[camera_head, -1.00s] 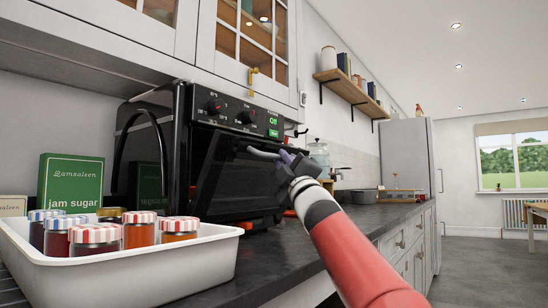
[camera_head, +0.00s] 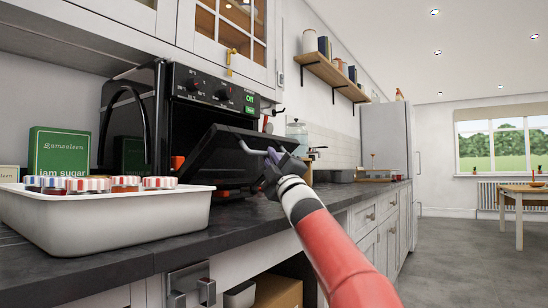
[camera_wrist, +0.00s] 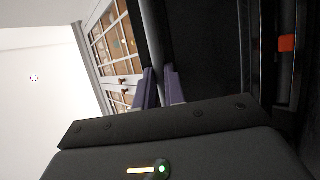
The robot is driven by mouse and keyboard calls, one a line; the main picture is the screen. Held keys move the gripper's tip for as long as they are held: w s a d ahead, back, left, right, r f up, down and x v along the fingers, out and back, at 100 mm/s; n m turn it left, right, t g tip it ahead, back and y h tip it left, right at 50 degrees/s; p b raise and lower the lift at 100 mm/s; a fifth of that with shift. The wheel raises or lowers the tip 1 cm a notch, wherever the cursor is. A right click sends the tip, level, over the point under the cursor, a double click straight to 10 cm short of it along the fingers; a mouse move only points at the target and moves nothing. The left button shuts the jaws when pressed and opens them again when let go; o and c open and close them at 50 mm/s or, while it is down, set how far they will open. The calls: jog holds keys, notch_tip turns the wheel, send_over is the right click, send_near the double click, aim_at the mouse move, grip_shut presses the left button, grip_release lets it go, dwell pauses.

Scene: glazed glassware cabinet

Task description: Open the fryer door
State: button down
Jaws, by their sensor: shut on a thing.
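The black fryer (camera_head: 215,92) stands on the dark counter, with knobs and a lit green display on its upper front. Its door (camera_head: 222,152) is tilted outward and down from the top, partly open, with a dark gap above it. My gripper (camera_head: 272,160) is at the door's right side, shut on the grey bar handle (camera_head: 248,152). In the wrist view, my two purple fingers (camera_wrist: 161,88) are on either side of the handle bar (camera_wrist: 156,40). The fryer's inside is mostly hidden by the door.
A white tray (camera_head: 105,232) of jars with striped lids stands left of the fryer on the counter (camera_head: 235,235). A green jam sugar box (camera_head: 65,153) is behind it. Glazed cabinets (camera_head: 225,40) hang above.

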jog(key=shift+w+a+f, duration=0.35)
jog(key=shift+a+f, duration=0.15)
jog(key=shift+f, duration=0.15)
jog(key=c, duration=1.9)
grip_release()
jog(key=o, duration=0.4)
jog(key=shift+w+a+f, duration=0.1)
jog(key=shift+w+a, duration=0.05)
jog(key=shift+a, duration=0.15)
jog(key=shift+d+r, duration=0.3)
jog(key=s+d, duration=0.1)
jog(key=s, duration=0.3)
jog(key=s+d+b, duration=0.1)
jog(key=s+d, duration=0.1)
jog(key=s, duration=0.2)
jog(key=s+d, duration=0.2)
jog(key=s, duration=0.2)
jog(key=shift+d+f, duration=0.15)
jog(key=shift+f, duration=0.25)
